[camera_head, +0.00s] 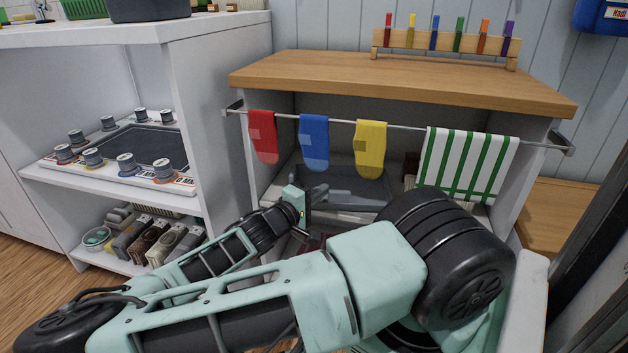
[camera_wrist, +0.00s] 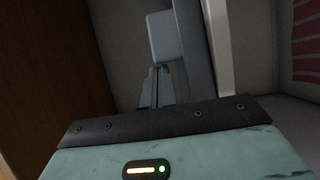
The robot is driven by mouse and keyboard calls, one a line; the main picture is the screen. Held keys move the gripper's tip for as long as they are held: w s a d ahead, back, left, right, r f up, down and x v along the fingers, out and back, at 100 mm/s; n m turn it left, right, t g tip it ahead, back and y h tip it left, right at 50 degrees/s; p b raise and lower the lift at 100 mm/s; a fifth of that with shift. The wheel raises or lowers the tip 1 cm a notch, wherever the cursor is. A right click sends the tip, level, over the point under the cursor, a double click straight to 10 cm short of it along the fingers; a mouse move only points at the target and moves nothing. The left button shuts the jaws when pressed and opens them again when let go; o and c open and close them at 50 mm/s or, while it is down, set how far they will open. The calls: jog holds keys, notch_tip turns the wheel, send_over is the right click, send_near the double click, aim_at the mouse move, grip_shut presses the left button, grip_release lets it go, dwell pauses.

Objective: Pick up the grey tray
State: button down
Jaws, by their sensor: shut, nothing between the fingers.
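The grey tray (camera_head: 350,184) appears to sit inside the open wooden-topped cabinet, behind the hanging socks. Its front and left parts are partly hidden by my arm and gripper. My gripper (camera_head: 322,193) is at the cabinet opening, at the tray's left side in the picture. In the wrist view my gripper (camera_wrist: 155,88) is shut with nothing held. A grey surface stands just beyond the fingertips there; I cannot tell whether it is the tray or whether the fingers touch it.
A metal rail (camera_head: 398,124) crosses the cabinet front, with red, blue and yellow socks and a green-striped towel (camera_head: 465,164). The wooden top (camera_head: 400,82) holds a rack of coloured pegs (camera_head: 445,40). A white shelf unit (camera_head: 222,120) stands at the left, holding a board with several knobs (camera_head: 130,147).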

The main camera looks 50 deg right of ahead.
jog(key=shift+s+a, duration=0.15)
jog(key=shift+s, duration=0.3)
jog(key=shift+a, duration=0.1)
jog(key=w+a+p, duration=0.1)
jog(key=a+p, duration=0.3)
jog(key=a, duration=1.3)
jog(key=n+t+b, duration=0.4)
jog(key=t+b, duration=0.1)
jog(key=t, duration=0.2)
send_near(273, 196)
notch_tip(273, 196, up, 2)
jog(key=shift+y, duration=0.4)
jog(key=b+x, duration=0.3)
jog(key=x, duration=0.6)
jog(key=shift+w+d, duration=0.15)
jog(key=shift+d+b, duration=0.35)
jog(key=shift+b, duration=0.05)
jog(key=shift+s+a+r+b, duration=0.15)
jog(key=shift+s+b, duration=0.45)
jog(key=shift+s, duration=1.25)
